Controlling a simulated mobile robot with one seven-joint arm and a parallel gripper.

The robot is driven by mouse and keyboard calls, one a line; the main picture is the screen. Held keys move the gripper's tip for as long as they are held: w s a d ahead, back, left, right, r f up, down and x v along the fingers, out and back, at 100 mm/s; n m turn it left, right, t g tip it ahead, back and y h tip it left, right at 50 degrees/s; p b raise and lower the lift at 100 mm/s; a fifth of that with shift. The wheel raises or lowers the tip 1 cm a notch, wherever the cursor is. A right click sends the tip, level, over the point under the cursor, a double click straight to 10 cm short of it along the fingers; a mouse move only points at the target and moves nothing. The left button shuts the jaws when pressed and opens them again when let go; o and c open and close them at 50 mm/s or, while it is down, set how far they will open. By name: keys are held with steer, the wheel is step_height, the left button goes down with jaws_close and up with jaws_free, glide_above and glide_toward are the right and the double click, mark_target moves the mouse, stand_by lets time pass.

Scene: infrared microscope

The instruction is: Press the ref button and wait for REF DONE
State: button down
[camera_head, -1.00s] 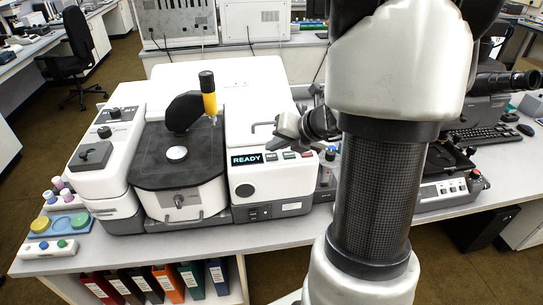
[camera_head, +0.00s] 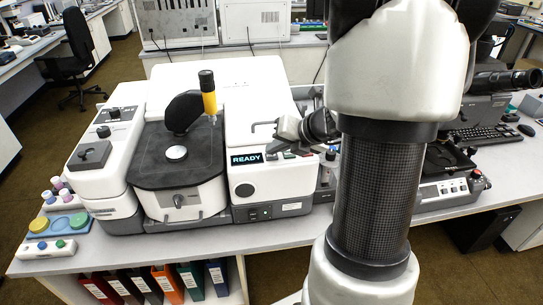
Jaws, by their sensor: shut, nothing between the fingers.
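The infrared microscope (camera_head: 215,75) is a large white instrument on the bench. Its right-hand unit has a small display (camera_head: 246,159) that reads READY. A row of small buttons (camera_head: 303,154) lies just right of the display; the lettering on them is too small to read. My gripper (camera_head: 279,147) is shut and empty, with its tips down at the button row beside the display. The fingers and arm hide part of the row. I cannot tell whether the tips touch a button.
A dark stage (camera_head: 180,155) with a yellow-and-black upright part (camera_head: 208,95) stands left of the display unit. A tray with coloured caps (camera_head: 60,224) sits at the bench's left end. A second microscope (camera_head: 450,165) stands to the right, behind my arm.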

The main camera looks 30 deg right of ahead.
mark_target(275, 158)
steer(key=shift+f, duration=0.3)
stand_by(0.5)
steer(key=shift+r+p, duration=0.7)
steer(key=shift+r, duration=0.1)
step_height(275, 158, up, 5)
steer(key=p, duration=0.5)
steer(key=shift+r, duration=0.1)
stand_by(0.5)
